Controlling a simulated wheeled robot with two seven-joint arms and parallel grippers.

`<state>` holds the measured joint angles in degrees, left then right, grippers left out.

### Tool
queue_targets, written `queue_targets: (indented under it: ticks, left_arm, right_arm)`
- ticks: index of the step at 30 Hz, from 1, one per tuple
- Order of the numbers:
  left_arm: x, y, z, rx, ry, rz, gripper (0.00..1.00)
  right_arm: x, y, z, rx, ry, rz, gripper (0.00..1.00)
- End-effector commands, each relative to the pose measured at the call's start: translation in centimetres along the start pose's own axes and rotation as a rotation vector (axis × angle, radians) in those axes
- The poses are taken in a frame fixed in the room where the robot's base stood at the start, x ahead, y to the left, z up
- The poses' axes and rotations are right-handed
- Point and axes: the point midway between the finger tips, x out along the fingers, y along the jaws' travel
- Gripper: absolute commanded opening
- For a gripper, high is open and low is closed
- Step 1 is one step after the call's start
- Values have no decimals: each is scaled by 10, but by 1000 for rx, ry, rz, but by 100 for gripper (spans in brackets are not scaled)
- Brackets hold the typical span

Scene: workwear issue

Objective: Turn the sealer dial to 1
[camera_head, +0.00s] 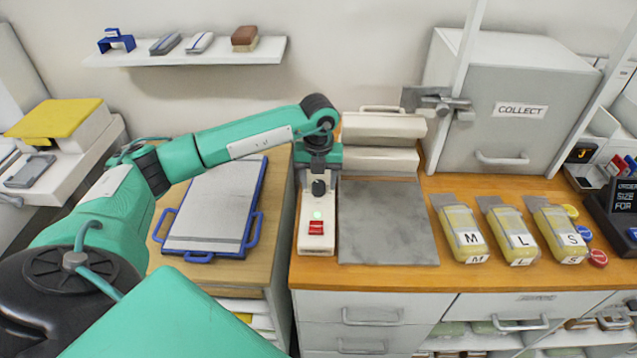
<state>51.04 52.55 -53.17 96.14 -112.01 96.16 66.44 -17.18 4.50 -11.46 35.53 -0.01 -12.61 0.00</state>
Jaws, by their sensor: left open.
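The sealer (381,130) stands at the back of the wooden counter, with a grey plate in front of it. Its white control strip (317,243) lies to the left of the plate, with a lit green lamp and a red switch. The black sealer dial (318,188) is on this strip, behind the lamp; its numbers and pointer are not readable. My left gripper (318,174) is open and points down right at the dial; whether its fingers touch the dial cannot be told. My right gripper is not in view.
Yellow packs marked M (468,238), L (520,240) and S (569,240) lie to the right of the grey plate (386,222). A grey COLLECT cabinet (515,125) stands behind them. A blue-edged board (212,210) lies left. The grey plate is clear.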

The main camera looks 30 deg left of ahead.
Motion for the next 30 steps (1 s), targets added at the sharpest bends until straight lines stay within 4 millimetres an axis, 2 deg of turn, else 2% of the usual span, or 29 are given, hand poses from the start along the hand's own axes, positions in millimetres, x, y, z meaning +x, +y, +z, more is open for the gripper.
queue_targets:
  ticks: [15,21,30]
  left_arm:
    - [-107,0,1,0,-5,-3,54]
    - [-125,0,0,0,-2,-1,54]
    - [-128,0,0,0,-1,0,54]
  right_arm:
    - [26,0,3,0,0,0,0]
    - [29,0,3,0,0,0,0]
    - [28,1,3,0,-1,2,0]
